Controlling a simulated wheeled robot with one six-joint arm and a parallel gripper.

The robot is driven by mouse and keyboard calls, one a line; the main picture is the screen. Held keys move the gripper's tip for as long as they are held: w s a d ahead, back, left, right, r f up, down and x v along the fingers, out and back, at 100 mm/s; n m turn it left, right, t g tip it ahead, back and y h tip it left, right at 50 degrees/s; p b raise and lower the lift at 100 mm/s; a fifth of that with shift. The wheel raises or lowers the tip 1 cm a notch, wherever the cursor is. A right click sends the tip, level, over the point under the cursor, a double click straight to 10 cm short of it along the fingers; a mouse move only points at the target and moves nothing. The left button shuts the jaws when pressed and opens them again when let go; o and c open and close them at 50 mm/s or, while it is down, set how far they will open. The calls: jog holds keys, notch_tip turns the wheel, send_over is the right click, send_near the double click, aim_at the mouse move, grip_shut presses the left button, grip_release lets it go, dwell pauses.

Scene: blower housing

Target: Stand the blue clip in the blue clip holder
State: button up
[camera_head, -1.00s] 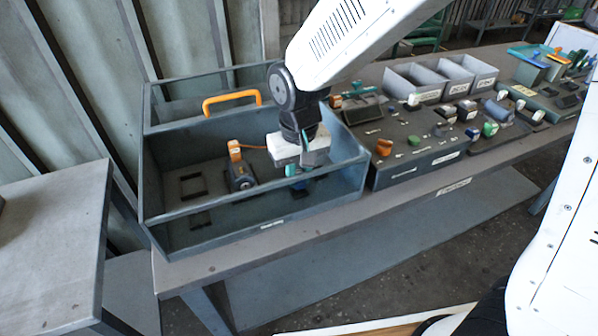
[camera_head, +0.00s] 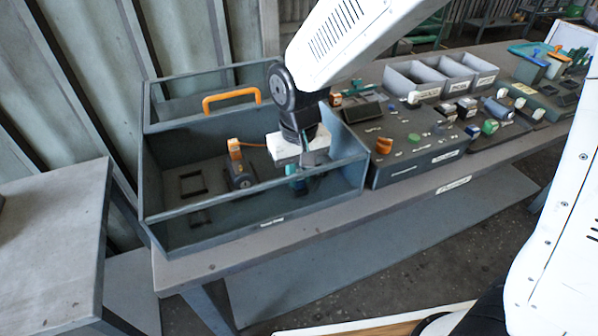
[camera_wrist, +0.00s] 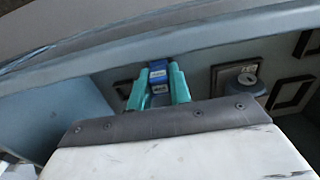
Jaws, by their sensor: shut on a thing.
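My gripper (camera_head: 297,178) is inside the dark open box, low near its front right. In the wrist view its two teal fingers (camera_wrist: 158,86) are shut on the blue clip (camera_wrist: 159,72), which shows between the fingertips. In the head view the clip is mostly hidden by the gripper and the box's front wall. I cannot tell which thing is the blue clip holder; a dark frame lies beneath the gripper, partly hidden, so I cannot tell whether the clip touches it.
The dark box (camera_head: 200,208) has walls close around the gripper. In it are a dark block with an orange part (camera_head: 240,172) and an empty square frame (camera_head: 193,186). To the right stand a panel with coloured knobs (camera_head: 384,145) and grey bins (camera_head: 412,84).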

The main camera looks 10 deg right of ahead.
jog(key=shift+f, duration=0.65)
jog(key=o, duration=0.8)
jog(key=shift+o, duration=0.2)
jog(key=shift+r, duration=0.1)
notch_tip(320, 180, up, 7)
jog(key=shift+r, duration=0.3)
